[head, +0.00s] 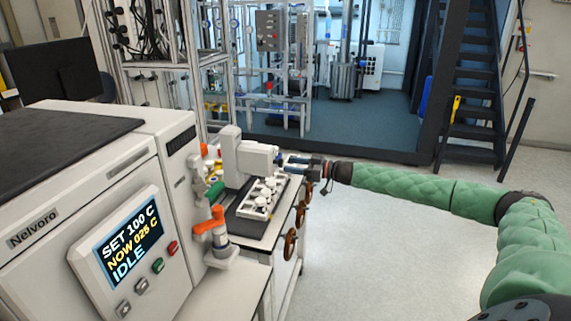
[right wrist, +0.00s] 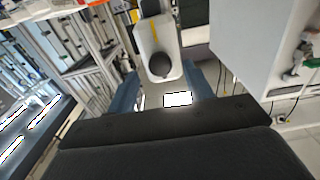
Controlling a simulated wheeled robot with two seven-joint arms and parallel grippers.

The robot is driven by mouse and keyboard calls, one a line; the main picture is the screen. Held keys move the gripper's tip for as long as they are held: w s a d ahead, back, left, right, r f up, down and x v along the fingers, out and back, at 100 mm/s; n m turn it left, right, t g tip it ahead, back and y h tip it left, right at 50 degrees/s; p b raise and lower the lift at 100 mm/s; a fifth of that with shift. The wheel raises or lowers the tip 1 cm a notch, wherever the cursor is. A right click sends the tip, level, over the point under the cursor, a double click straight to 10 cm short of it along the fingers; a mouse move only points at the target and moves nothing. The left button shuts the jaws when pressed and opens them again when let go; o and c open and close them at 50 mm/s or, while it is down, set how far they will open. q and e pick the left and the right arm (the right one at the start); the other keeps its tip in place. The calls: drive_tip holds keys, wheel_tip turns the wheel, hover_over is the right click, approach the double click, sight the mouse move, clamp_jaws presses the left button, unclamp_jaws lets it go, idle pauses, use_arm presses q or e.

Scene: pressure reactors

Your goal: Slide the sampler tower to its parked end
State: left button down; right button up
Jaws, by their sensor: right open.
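The white sampler tower (head: 232,160) stands on the bench beside the big white reactor unit, with a blocky head reaching out to the right. My right gripper (head: 281,159) is at the right end of that head, its arm coming in from the right. In the right wrist view, the blue fingers (right wrist: 161,88) are apart, with a white rounded part (right wrist: 157,52) bearing a dark round knob just beyond and between them. I cannot tell whether they touch it. My left gripper is not in view.
A white rack (head: 256,205) with several white-capped pieces sits on a dark mat below the tower head. An orange-handled valve (head: 212,226) stands in front. Several brown handwheels (head: 290,243) line the bench's right side. The floor (head: 375,260) to the right is clear.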

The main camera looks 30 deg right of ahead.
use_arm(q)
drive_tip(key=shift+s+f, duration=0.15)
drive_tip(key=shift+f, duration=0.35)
use_arm(e)
drive_tip(key=shift+x, duration=1.6)
clamp_jaws()
drive_tip(key=shift+a, duration=0.1)
